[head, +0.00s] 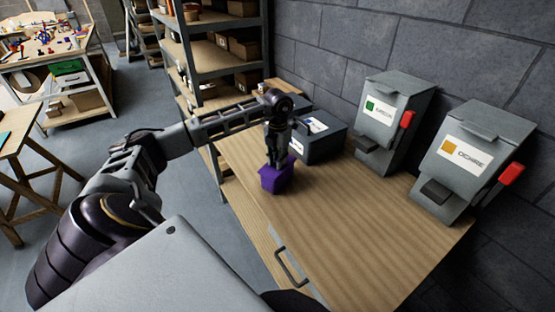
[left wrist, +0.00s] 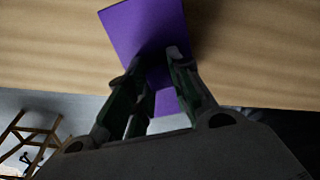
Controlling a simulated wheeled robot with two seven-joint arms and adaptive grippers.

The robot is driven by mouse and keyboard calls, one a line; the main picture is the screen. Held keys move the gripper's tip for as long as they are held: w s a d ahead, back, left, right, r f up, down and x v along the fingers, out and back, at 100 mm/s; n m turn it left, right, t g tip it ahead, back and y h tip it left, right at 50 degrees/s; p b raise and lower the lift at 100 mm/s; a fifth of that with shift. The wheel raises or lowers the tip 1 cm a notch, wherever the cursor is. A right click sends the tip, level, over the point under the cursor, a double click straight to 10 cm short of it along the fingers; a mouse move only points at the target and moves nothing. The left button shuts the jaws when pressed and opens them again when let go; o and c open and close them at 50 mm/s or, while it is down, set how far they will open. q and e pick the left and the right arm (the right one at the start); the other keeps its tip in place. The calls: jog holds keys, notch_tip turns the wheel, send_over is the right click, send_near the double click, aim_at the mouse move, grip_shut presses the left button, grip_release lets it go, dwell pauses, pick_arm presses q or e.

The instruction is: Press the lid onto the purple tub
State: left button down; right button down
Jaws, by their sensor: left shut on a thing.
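The purple tub (head: 275,182) stands on the wooden workbench (head: 340,220), near its left edge. My left gripper (head: 275,158) points down at its top and is shut on a purple piece there that looks like the lid. In the left wrist view a flat purple surface (left wrist: 143,28) lies beyond and between the fingers of my left gripper (left wrist: 158,68). The fingers and their shadow hide part of it. I cannot make out a seam between lid and tub, or whether the lid sits level. My right gripper is not in view.
A dark blue-grey box (head: 318,144) stands just behind the tub. Two grey dispensers, one with a green label (head: 392,120) and one with an orange label (head: 472,158), stand along the wall. The bench front is clear. Shelving (head: 215,55) rises behind my left arm.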

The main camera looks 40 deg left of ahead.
pick_arm(q)
jog(key=shift+f, duration=0.35)
dwell(0.5)
dwell(0.3)
jog(key=c, duration=1.2)
grip_release()
jog(key=o, duration=0.5)
jog(key=shift+r, duration=0.15)
jog(key=shift+r+p, duration=0.7)
jog(key=shift+r, duration=0.7)
jog(key=shift+r+p, duration=1.2)
jog(key=shift+r, duration=0.75)
